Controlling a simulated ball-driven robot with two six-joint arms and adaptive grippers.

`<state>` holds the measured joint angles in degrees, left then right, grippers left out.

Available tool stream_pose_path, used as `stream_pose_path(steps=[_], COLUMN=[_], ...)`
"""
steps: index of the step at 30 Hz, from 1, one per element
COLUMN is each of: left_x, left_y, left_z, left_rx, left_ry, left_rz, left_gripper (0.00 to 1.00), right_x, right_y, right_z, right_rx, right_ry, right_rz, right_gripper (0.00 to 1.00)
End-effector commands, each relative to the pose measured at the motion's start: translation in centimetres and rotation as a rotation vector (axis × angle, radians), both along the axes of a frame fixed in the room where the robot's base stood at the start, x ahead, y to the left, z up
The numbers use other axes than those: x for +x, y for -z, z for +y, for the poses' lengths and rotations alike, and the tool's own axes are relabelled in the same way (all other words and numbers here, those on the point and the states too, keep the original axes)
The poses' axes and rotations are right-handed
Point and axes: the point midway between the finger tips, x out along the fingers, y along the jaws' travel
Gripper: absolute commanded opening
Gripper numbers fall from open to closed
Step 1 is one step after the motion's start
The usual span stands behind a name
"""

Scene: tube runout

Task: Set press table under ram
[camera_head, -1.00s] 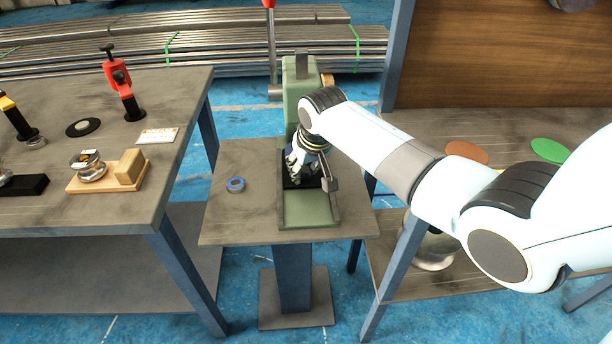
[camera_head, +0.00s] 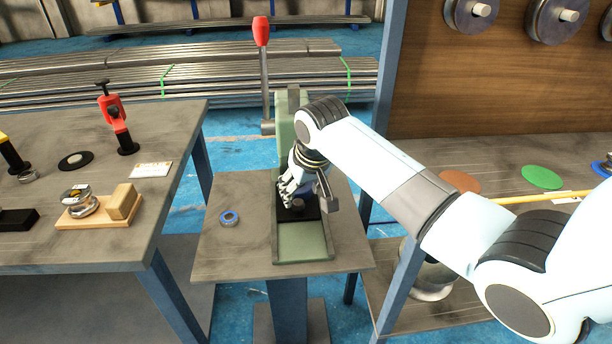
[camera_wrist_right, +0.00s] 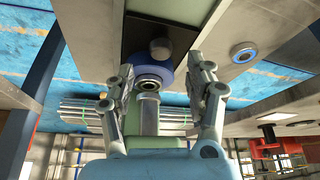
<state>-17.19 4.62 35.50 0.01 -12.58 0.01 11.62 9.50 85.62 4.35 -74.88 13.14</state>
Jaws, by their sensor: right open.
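The green press (camera_head: 286,125) stands on a small grey table, with a red-knobbed lever (camera_head: 262,75) upright beside it. A black plate (camera_head: 311,210) with a small dark knob (camera_head: 297,205) lies in the press's green channel; it looks like the press table. My right gripper (camera_head: 290,190) is low at the press, beside the knob. In the right wrist view its fingers (camera_wrist_right: 160,70) are open, apart on either side of a blue round part (camera_wrist_right: 152,79) and near the grey knob (camera_wrist_right: 160,48). Contact cannot be told. The ram is mostly hidden by my arm. My left gripper is out of view.
A blue-rimmed ring (camera_head: 229,218) lies on the small table (camera_head: 225,250), left of the press. The left bench (camera_head: 100,245) holds a red clamp tool (camera_head: 114,112) and a wooden block stand (camera_head: 100,215). A right bench (camera_head: 430,150) holds coloured discs.

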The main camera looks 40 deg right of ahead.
Motion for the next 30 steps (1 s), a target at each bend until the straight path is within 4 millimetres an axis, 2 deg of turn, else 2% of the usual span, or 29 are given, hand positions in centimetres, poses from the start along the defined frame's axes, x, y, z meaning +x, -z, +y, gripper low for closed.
stream_pose_path(steps=[3, 6, 10, 15, 30], left_x=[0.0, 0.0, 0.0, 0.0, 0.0], left_y=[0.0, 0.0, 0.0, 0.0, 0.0], left_z=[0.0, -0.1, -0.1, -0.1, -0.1], left_rx=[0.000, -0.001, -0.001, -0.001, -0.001], left_ry=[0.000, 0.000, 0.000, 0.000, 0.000], left_rz=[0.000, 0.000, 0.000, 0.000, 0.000], left_gripper=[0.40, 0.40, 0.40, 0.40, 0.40], right_x=[-1.0, -1.7, -2.3, -2.6, -2.7], right_y=[-2.5, -4.2, -5.7, -6.3, -6.2], right_z=[0.2, 0.4, 0.5, 0.6, 0.6], right_rx=[-0.002, -0.003, -0.003, -0.002, -0.002], right_ry=[-0.002, -0.001, 0.000, 0.000, -0.002], right_rz=[-0.004, -0.003, -0.001, 0.001, 0.001], right_gripper=[0.54, 0.54, 0.54, 0.54, 0.54])
